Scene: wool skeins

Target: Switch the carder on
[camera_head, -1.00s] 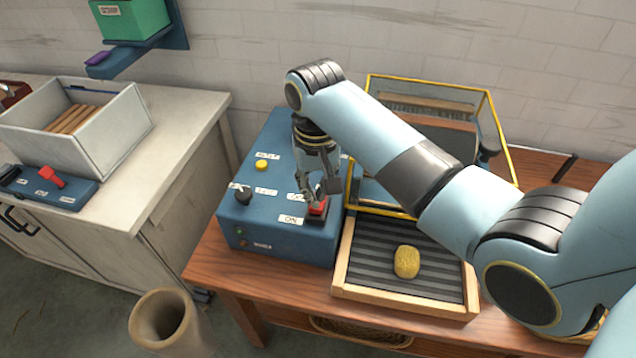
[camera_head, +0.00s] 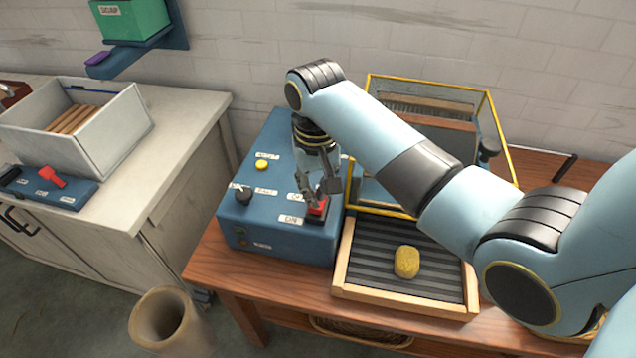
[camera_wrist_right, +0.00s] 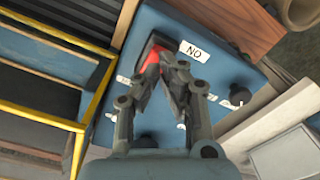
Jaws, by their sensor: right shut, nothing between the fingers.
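The carder's blue control box (camera_head: 262,215) stands on the wooden table, with a red rocker switch (camera_head: 318,208) near its front right corner and an ON label (camera_head: 291,220) beside it. The switch also shows in the right wrist view (camera_wrist_right: 152,72). My right gripper (camera_head: 322,198) is shut and empty, its fingertips right at the red switch. In the right wrist view its fingertips (camera_wrist_right: 173,66) overlap part of the switch; whether they touch it I cannot tell. The glass-sided carder with a yellow frame (camera_head: 497,110) stands behind my right arm. My left gripper is not in view.
The box also has a black knob (camera_head: 243,195) and a yellow button (camera_head: 261,165). A wood-edged tray (camera_head: 400,307) with a yellow wool piece (camera_head: 407,262) lies right of the box. A white bench (camera_head: 185,130) stands left, with a floor gap between.

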